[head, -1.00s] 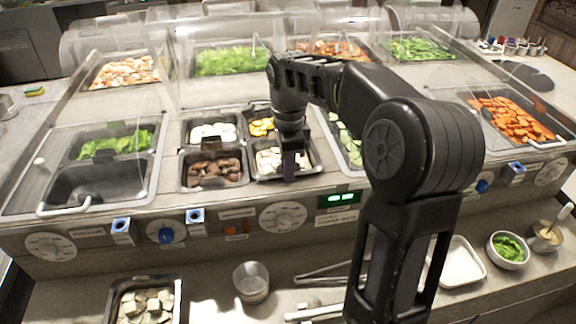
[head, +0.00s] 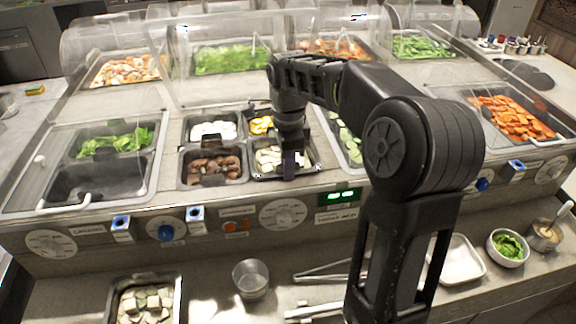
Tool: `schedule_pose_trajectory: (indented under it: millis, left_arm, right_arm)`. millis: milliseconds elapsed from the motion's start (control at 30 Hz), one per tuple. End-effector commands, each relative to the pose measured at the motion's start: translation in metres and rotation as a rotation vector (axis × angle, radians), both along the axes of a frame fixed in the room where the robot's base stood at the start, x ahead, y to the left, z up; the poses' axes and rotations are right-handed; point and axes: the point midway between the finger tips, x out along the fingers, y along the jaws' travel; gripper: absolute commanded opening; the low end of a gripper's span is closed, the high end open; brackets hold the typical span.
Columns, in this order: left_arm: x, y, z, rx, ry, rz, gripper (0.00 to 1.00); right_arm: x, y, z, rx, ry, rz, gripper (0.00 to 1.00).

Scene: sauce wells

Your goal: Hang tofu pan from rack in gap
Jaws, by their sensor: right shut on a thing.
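My right gripper (head: 290,164) points down at the front edge of a black pan of pale, whitish pieces (head: 268,158). It is shut on this pan's front rim; the fingertips are partly hidden. The pan sits at the front right of a group of small pans in the counter rack, apparently level with its neighbours. I cannot tell whether its rim is fully seated. I cannot tell which pale food is tofu. My left gripper is not in view.
Beside the held pan are pans of brown pieces (head: 212,168), white pieces (head: 213,131) and yellow pieces (head: 262,125). An empty black pan (head: 92,180) lies farther left. Clear guards stand behind.

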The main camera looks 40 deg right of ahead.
Motion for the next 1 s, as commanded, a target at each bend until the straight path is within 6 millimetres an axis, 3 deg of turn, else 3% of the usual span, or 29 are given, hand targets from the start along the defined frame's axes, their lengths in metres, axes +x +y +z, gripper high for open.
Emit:
schedule_pose_trajectory:
  millis: [333, 367, 667, 1000]
  left_arm:
    - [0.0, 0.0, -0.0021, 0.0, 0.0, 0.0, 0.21]
    - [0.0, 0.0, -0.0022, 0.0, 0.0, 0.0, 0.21]
    - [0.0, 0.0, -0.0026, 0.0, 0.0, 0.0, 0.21]
    - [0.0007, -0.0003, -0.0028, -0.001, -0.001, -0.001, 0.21]
  right_arm:
    - [-0.0027, 0.0029, -0.0081, 0.005, 0.015, 0.0, 0.0]
    - [-0.0027, 0.0029, -0.0082, 0.005, 0.015, 0.0, 0.16]
    - [-0.0033, 0.0032, -0.0091, 0.007, 0.018, 0.0, 0.4]
    - [-0.0041, 0.0038, -0.0072, 0.009, 0.022, -0.001, 0.4]
